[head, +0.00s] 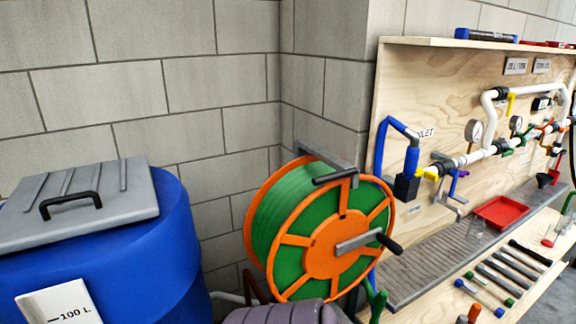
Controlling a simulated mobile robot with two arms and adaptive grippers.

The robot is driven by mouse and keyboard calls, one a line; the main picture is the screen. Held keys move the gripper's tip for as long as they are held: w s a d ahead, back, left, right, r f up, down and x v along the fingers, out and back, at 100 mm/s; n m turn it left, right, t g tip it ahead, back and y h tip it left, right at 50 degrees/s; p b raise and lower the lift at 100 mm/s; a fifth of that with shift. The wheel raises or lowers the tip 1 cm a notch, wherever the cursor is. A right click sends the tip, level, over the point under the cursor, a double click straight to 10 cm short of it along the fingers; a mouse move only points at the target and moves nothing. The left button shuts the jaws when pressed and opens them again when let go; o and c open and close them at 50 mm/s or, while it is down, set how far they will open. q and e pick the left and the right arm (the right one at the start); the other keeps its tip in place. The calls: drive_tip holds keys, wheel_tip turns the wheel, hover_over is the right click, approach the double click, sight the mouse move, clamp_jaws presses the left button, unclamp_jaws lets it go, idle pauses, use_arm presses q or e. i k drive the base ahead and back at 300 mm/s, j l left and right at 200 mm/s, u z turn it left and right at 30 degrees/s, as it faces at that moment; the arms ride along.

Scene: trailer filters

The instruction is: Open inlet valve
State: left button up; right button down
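The plywood panel (450,80) at the right carries a run of white pipe. At its left end a label (427,133), partly hidden and reading "…LET", sits beside a bent blue pipe (410,157). That pipe runs down to a black block (406,187). A small yellow part (430,173) sticks out just right of the block. A blue-purple handle (454,182) hangs right of it, under the white pipe. I cannot tell which of these is the inlet valve's handle, or its position. Neither of my grippers is in the head view.
An orange and green hose reel (333,245) stands left of the panel. A blue barrel (120,270) with a grey lid (80,205) is at the left. Below the pipes are a grey grate (430,265), a red tray (500,212) and several tools on the bench.

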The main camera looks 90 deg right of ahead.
sight(455, 174)
drive_tip(key=z, duration=3.85)
drive_tip(key=i+l+u, duration=0.1)
drive_tip(key=u, duration=0.4)
drive_tip(key=i+l+u, duration=0.1)
drive_tip(key=u, duration=0.35)
drive_tip(key=l+u, duration=0.2)
drive_tip(key=u, duration=0.3)
drive_tip(key=l+u, duration=0.2)
drive_tip(key=u, duration=0.25)
drive_tip(key=l+u, duration=0.15)
drive_tip(key=l, duration=0.3)
drive_tip(key=l+u, duration=0.2)
drive_tip(key=l, duration=0.25)
drive_tip(key=k+l+u, duration=0.15)
drive_tip(key=l, duration=0.3)
drive_tip(key=l+u, duration=0.15)
drive_tip(key=l, duration=0.3)
drive_tip(key=k+l+u, duration=0.2)
drive_tip(key=l, duration=0.25)
drive_tip(key=l+u, duration=0.15)
drive_tip(key=l, duration=0.3)
drive_tip(key=k+l+u, duration=0.15)
drive_tip(key=l, duration=0.2)
drive_tip(key=k+l, duration=0.05)
